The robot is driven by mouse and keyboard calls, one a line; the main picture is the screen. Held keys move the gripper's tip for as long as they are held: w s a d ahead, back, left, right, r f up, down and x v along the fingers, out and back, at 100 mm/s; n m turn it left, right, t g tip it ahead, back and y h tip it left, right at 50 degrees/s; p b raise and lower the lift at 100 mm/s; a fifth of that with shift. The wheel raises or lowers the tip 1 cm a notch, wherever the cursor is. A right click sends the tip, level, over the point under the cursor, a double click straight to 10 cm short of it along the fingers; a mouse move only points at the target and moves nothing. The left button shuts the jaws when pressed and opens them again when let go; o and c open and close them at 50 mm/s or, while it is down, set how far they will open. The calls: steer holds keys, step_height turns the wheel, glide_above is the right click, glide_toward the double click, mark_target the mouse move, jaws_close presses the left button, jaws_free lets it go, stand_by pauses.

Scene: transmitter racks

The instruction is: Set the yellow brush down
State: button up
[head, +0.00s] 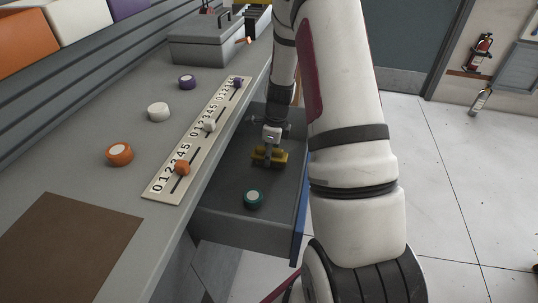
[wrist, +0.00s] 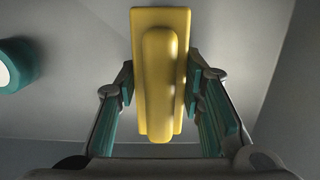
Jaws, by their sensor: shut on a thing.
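The yellow brush (wrist: 160,85) is between the two fingers of my gripper (wrist: 161,85) in the wrist view, and the fingers are shut on it. In the head view the yellow brush (head: 269,156) shows low in the open grey drawer (head: 230,222), below the tip of my gripper (head: 270,147). I cannot tell whether the brush touches the drawer floor. My arm hides part of the drawer's far end.
A green round knob-like piece (head: 254,198) lies in the drawer near its front; it also shows in the wrist view (wrist: 18,65). On the bench are a slider panel (head: 163,190), orange (head: 119,153), white (head: 158,111) and purple (head: 187,82) pieces, and a grey toolbox (head: 205,45).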

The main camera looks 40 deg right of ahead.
steer(key=shift+f, duration=0.1)
steer(key=o, duration=1.2)
